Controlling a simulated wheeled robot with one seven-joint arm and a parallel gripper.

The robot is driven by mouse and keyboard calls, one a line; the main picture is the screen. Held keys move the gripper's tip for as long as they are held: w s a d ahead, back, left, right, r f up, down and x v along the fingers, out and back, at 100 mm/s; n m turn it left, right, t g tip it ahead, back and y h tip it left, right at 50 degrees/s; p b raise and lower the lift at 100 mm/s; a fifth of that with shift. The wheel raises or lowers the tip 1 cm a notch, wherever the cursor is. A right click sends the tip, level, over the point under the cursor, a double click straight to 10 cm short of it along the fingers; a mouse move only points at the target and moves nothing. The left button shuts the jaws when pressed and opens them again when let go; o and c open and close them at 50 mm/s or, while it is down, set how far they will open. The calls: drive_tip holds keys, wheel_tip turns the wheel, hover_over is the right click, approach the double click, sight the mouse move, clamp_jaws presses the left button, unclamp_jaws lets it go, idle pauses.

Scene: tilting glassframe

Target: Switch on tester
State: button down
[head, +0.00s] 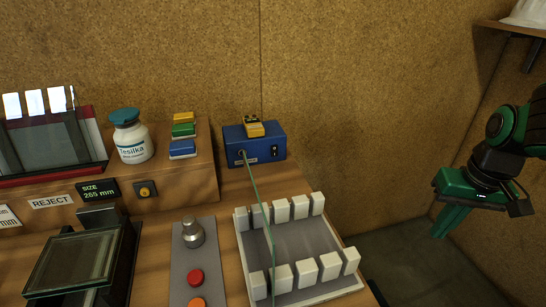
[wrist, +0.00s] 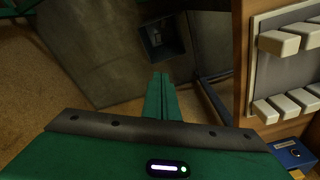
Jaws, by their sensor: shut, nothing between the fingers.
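A blue box (head: 268,147), which looks like the tester, stands at the back right of the wooden bench against the cork wall. It has a small knob or lever and dark marks on its front, and a yellow block (head: 253,127) on top. I cannot read its switch position. Part of the blue box also shows at the lower right of the wrist view (wrist: 290,152). My green gripper (head: 440,231) is off the bench to the right, well apart from the box. Its fingers point down, shut together and empty, as the wrist view (wrist: 160,80) also shows.
A grey panel (head: 180,262) has a knob and coloured buttons. A bottle (head: 133,143) stands on the raised shelf. The floor between bench and gripper is clear.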

sight(274, 151)
drive_tip(key=w+a+f+n+t+y, duration=0.1)
drive_tip(key=w+a+n+y, duration=0.2)
drive_tip(key=w+a, duration=0.5)
drive_tip(key=w+a+f+n+t+y, duration=0.1)
drive_tip(key=w+a+n+t+y, duration=0.1)
drive_tip(key=w+a, duration=0.6)
drive_tip(key=w+a+f+n+t+y, duration=0.1)
drive_tip(key=w+a+n+t+y, duration=0.1)
drive_tip(key=w+a, duration=0.7)
drive_tip(key=shift+w+a+f+n+y, duration=0.2)
drive_tip(key=shift+a+n, duration=0.25)
drive_tip(key=shift+a, duration=0.3)
drive_tip(key=shift+s+a+f+n+y, duration=0.15)
drive_tip(key=shift+a+n+y, duration=0.3)
drive_tip(key=shift+a, duration=0.35)
drive_tip(key=shift+w+a+f+n+y, duration=0.15)
drive_tip(key=shift+a+n, duration=0.35)
drive_tip(key=shift+a, duration=0.25)
drive_tip(key=shift+s+r, duration=0.1)
drive_tip(key=shift+r, duration=0.05)
drive_tip(key=shift+t, duration=0.3)
drive_tip(key=shift+w+a+f, duration=0.2)
drive_tip(key=shift+w+a, duration=0.05)
drive_tip(key=shift+w, duration=1.2)
drive_tip(key=shift+w+a+f, duration=0.15)
drive_tip(key=shift+w+a, duration=0.15)
drive_tip(key=shift+w, duration=1.1)
drive_tip(key=shift+w+a+f, duration=0.2)
drive_tip(key=shift+w+a, duration=0.05)
drive_tip(key=shift+w, duration=1.2)
